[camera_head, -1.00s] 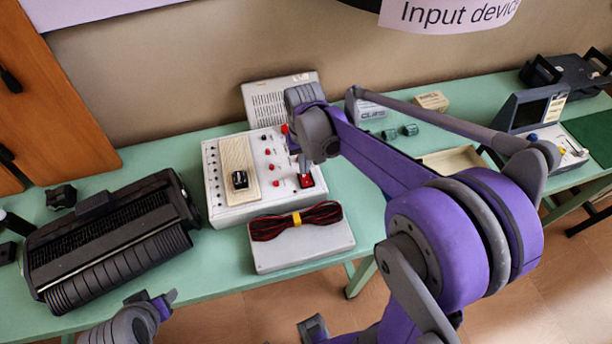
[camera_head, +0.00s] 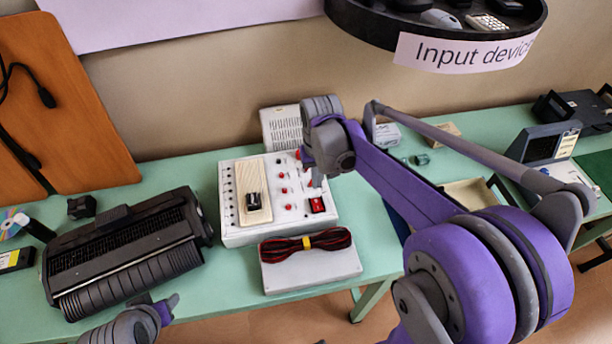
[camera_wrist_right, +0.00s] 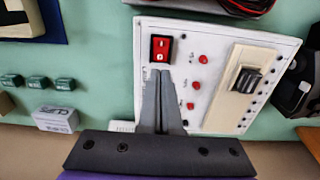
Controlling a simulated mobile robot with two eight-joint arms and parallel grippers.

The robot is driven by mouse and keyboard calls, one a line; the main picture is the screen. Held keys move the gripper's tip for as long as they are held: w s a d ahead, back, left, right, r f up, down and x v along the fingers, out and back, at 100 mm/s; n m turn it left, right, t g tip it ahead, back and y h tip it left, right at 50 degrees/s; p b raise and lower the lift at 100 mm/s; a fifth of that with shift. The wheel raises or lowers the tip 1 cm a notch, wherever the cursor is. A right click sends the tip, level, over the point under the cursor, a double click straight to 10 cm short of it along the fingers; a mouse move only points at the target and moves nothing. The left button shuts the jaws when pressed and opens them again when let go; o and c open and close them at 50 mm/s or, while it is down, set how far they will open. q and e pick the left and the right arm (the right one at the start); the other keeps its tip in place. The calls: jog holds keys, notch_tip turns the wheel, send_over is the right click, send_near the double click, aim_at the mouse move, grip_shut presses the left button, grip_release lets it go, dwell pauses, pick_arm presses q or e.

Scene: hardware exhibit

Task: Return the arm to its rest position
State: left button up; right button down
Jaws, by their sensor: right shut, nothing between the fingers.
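My right arm reaches over the table from the right in the head view. Its right gripper (camera_head: 316,182) points down above the white control box (camera_head: 240,236), just behind the red switch (camera_head: 317,204). In the right wrist view the two fingers (camera_wrist_right: 161,74) are together and empty, with their tips just below the red switch (camera_wrist_right: 161,49) in the picture. A gap shows between tips and switch in the head view. My left gripper (camera_head: 168,306) is partly in view at the lower left, in front of the table, and its jaw opening is unclear.
A black typewriter-like device (camera_head: 125,255) stands left of the box. A grey case with a red-black cable bundle (camera_head: 305,244) lies in front. A small monitor (camera_head: 545,145) stands at right. A round black shelf (camera_head: 380,22) hangs above.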

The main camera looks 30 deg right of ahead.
jog(key=s+a+n+t, duration=0.1)
jog(key=s+a+t, duration=0.2)
jog(key=s, duration=0.4)
jog(key=s+a+n+t, duration=0.1)
jog(key=s+a+t, duration=0.1)
jog(key=s, duration=0.4)
jog(key=shift+s+a+n+t, duration=0.3)
jog(key=shift+s+a+t, duration=0.1)
jog(key=shift+a, duration=0.5)
